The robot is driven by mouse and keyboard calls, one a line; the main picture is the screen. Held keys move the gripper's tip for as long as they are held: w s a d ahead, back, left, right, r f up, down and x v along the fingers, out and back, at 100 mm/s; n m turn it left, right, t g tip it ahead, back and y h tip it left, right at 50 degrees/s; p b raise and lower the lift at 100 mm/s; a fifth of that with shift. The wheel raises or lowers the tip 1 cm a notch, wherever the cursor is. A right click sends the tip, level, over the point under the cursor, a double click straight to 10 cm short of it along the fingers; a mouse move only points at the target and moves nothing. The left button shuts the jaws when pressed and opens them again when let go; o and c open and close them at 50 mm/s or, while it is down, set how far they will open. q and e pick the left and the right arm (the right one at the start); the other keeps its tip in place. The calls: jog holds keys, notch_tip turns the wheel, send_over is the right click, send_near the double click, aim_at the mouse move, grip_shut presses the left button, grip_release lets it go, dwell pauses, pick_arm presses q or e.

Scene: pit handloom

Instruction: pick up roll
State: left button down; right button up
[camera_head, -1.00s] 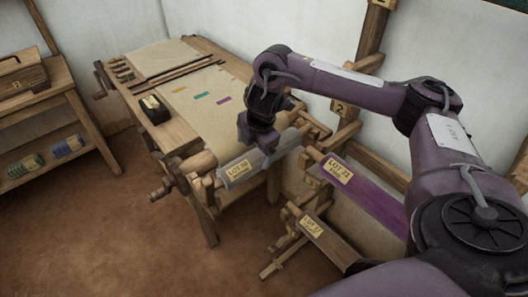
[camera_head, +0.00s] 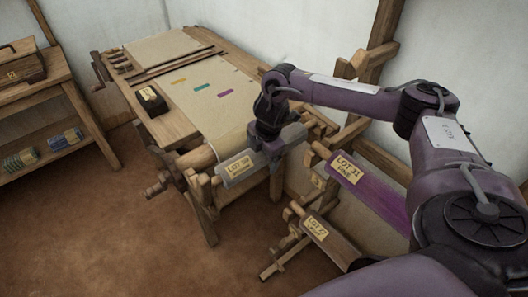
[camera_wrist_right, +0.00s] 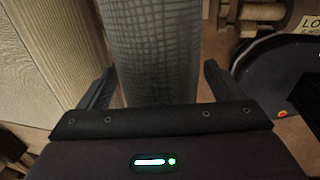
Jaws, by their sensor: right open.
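A grey roll (camera_head: 292,135) with a tan LOT label at its near end lies across the near end of the wooden loom table (camera_head: 183,127). My right gripper (camera_head: 266,152) is over the middle of this roll, pointing down. In the right wrist view the grey, mesh-textured roll (camera_wrist_right: 152,45) runs between the two fingers of my open right gripper (camera_wrist_right: 157,82), one finger on each side. A gap shows beside the right finger; whether the left finger touches the roll I cannot tell. My left gripper is not in view.
A purple roll (camera_head: 375,193) and a lower brown roll (camera_head: 335,245), both labelled, sit on a rack to the right. A dark box (camera_head: 151,101) stands on the loom table. A shelf (camera_head: 85,110) stands at the left. The floor at front left is clear.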

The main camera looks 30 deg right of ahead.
jog(key=c, duration=1.5)
jog(key=shift+r, duration=0.1)
jog(key=shift+c, duration=0.2)
